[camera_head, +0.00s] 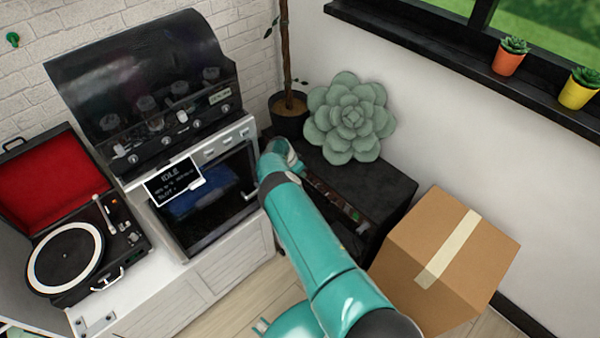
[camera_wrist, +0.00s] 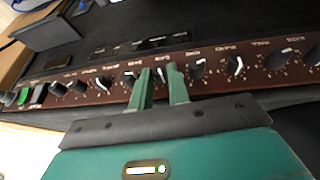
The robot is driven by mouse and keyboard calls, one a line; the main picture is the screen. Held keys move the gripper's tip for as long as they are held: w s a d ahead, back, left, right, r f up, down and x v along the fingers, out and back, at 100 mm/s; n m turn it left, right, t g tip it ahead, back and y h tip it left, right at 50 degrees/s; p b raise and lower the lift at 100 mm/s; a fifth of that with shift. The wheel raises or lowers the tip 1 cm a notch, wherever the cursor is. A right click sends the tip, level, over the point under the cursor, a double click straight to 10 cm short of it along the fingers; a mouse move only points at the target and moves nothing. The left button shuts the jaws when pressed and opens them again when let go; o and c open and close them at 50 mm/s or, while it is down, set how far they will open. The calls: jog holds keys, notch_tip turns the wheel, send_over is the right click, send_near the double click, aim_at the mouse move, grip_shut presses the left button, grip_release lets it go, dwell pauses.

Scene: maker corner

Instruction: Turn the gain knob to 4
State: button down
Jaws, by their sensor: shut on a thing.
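In the wrist view the brown control panel (camera_wrist: 215,68) of the black amplifier runs across the picture with a row of dark knobs with white pointer marks. My gripper (camera_wrist: 160,78) has its two green fingers on either side of one knob (camera_wrist: 160,75), shut on it. The label above it looks like GAIN but is small. The fingers partly cover this knob, and I cannot read its setting. In the head view the amplifier (camera_head: 395,190) is a black box beside the cardboard box, and my arm hides part of its panel; my gripper cannot be made out there.
Neighbouring knobs (camera_wrist: 198,68) sit close on both sides of the fingers. A cardboard box (camera_head: 440,250) stands right of the amplifier.

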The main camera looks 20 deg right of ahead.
jog(key=shift+w+g, duration=0.1)
jog(key=shift+g, duration=0.2)
dwell(0.5)
jog(key=c, duration=1.6)
grip_release()
